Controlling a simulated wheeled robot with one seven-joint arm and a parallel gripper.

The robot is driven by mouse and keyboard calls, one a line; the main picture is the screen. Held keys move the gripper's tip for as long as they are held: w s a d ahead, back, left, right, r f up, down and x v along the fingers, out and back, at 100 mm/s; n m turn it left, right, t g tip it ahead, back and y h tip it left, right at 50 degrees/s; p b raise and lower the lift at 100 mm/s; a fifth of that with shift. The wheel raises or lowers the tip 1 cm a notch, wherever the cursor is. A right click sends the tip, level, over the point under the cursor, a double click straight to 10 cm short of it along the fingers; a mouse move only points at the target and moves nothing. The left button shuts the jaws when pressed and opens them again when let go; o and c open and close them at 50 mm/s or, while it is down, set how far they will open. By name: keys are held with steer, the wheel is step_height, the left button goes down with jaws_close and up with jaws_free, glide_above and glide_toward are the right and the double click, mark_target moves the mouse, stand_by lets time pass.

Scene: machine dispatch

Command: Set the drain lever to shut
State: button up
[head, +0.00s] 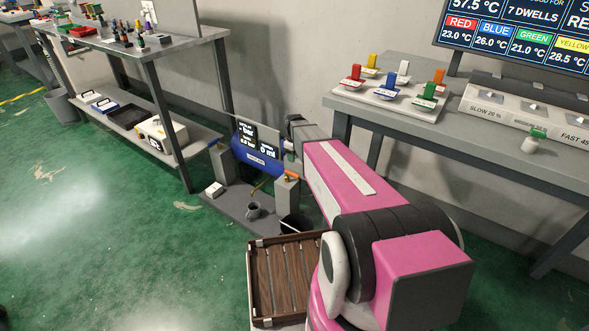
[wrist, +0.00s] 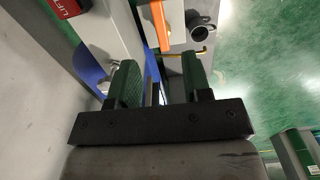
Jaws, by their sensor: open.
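The drain lever, an orange bar, shows at the top of the wrist view (wrist: 160,27) and on a grey post in the head view (head: 291,176). In the wrist view it lies ahead of my gripper (wrist: 160,80), between the lines of the two green-padded fingers and apart from them. My gripper is open with nothing between the fingers. The blue tank (head: 256,158) with dark readout panels stands left of the lever; part of it shows beside the left finger (wrist: 88,65). In the head view my arm hides most of my gripper. Shut and open marks are not readable.
A dark bucket (head: 296,224) stands beside the grey base plate (head: 235,208). A slatted wooden tray (head: 252,290) is close to my arm. Workbenches stand left and right; green floor is open at left.

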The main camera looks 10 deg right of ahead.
mark_target(294, 174)
step_height(294, 174, down, 11)
steer(key=shift+w+r, duration=0.1)
steer(key=shift+w, duration=0.05)
stand_by(0.4)
jaws_close()
